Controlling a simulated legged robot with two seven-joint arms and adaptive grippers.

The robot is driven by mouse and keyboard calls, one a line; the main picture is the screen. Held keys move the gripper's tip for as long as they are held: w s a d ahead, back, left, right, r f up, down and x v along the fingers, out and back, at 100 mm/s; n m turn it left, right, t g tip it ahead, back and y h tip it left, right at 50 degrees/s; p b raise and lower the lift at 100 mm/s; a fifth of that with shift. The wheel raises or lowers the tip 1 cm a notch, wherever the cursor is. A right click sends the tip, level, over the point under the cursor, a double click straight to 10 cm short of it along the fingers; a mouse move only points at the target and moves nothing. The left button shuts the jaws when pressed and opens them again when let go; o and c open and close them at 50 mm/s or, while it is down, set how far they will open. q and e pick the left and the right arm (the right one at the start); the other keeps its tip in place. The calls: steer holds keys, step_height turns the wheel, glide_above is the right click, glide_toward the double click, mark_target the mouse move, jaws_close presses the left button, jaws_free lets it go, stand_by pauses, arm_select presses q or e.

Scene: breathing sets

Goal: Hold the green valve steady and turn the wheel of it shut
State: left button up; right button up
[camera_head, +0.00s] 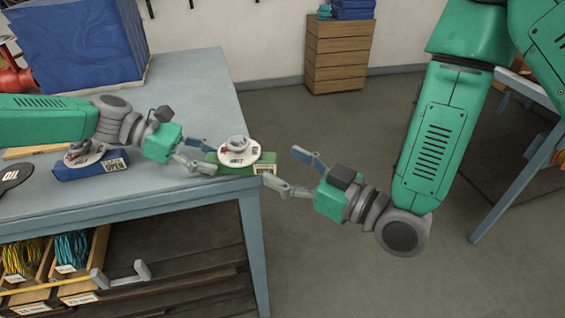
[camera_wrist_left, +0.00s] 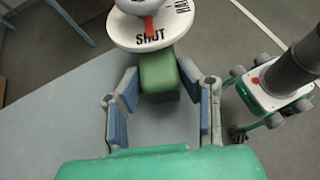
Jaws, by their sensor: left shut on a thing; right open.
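The green valve (camera_head: 238,169) is a green block under a white dial, with a grey wheel (camera_head: 237,144) on top. It is at the table's right edge. My left gripper (camera_head: 212,157) is shut on the block's left end. The left wrist view shows the green block (camera_wrist_left: 160,78) between blue-padded fingers. There, a red pointer (camera_wrist_left: 149,27) is just above the dial's word SHUT; HALF is to the right. My right gripper (camera_head: 281,165) is open and empty, just right of the valve, fingers towards it.
A dark disc is at the far left and a large blue box (camera_head: 80,45) at the back. Bins of coiled cable (camera_head: 72,250) are below. Open floor is at right.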

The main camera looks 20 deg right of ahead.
arm_select(q)
steer(key=o, duration=1)
steer(key=shift+c, duration=0.2)
